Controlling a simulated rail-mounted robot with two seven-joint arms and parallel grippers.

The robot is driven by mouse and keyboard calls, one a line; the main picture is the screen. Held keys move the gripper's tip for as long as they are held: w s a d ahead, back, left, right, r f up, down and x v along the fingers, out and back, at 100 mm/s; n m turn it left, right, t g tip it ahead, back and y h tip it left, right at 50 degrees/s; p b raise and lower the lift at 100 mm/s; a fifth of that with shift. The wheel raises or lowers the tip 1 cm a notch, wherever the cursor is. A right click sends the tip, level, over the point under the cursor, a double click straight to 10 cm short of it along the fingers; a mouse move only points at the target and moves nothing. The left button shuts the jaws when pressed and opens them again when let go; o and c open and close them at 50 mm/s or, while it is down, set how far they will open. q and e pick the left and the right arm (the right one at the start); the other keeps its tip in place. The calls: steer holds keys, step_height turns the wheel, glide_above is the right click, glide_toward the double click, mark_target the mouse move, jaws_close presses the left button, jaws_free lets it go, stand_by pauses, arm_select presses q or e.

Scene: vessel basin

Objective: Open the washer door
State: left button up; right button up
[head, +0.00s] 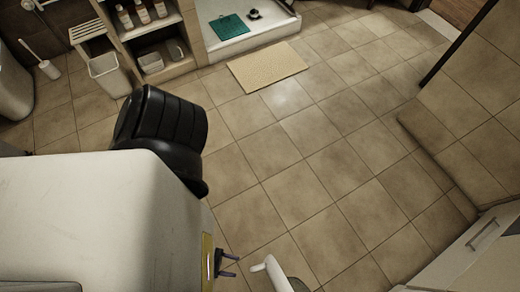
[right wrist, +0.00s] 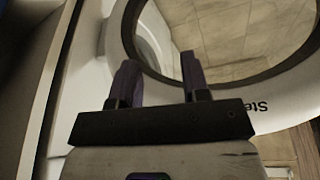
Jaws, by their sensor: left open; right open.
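In the right wrist view, the washer door (right wrist: 133,40) is a dark round ring around a clear pane, with floor tiles visible in the pane. I cannot tell how far the door stands open. My right gripper (right wrist: 158,72) is open, its two dark fingers apart in front of the ring's lower left part. I see nothing held between them; contact with the ring cannot be told. In the head view, my left gripper (head: 236,265) is open and empty above the floor at the bottom. My right gripper does not show clearly there.
The tiled floor (head: 300,180) is clear through the middle. A beige mat (head: 267,66) lies before a shower tray (head: 250,42). A shelf with bottles (head: 143,13), a white bin (head: 109,75) and a toilet brush (head: 48,67) stand at upper left. A cabinet (head: 470,255) is at lower right.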

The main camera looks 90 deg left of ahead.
arm_select(q)
steer(key=v, duration=0.6)
steer(key=shift+s, duration=0.25)
